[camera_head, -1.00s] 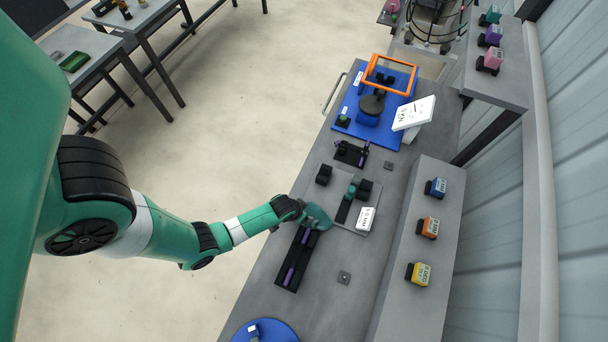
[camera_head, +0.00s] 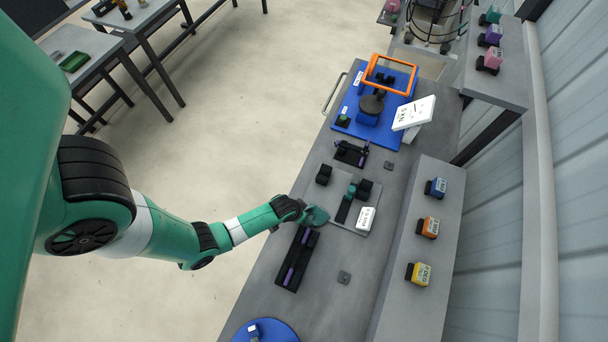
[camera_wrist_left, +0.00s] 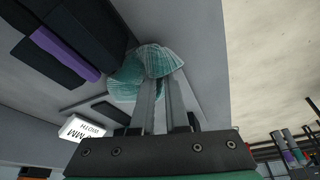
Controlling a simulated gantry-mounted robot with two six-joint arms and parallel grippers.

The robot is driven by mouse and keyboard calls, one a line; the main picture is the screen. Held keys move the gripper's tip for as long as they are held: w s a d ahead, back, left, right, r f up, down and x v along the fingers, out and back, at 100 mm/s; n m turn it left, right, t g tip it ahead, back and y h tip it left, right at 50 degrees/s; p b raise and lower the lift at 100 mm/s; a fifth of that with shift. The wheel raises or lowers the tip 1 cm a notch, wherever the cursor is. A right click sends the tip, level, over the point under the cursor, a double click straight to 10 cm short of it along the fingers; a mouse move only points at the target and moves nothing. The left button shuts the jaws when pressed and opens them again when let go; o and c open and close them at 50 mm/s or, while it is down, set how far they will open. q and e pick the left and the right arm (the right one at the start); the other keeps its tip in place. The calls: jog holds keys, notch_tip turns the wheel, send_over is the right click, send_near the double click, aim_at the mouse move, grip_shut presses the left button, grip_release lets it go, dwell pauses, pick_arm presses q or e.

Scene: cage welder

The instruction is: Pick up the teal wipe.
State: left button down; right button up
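The teal wipe (camera_head: 316,216) is a crumpled cloth at the left edge of the grey fixture plate, beside the black holder with purple parts. In the left wrist view the wipe (camera_wrist_left: 146,66) is bunched around the fingertips and hides them. My left gripper (camera_wrist_left: 164,85) has its fingers close together with the wipe gathered between and over their tips. I cannot tell from these views whether the wipe touches the bench. My right gripper is in neither view.
A black holder with purple rods (camera_head: 297,259) lies just in front of the wipe. A white labelled box (camera_head: 366,218) and black blocks stand on the fixture plate. A blue round base (camera_head: 266,333) is at the near end.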

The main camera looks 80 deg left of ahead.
pick_arm(q)
notch_tip(320, 180, up, 12)
jog(key=p, duration=1.1)
jog(key=shift+p, duration=0.4)
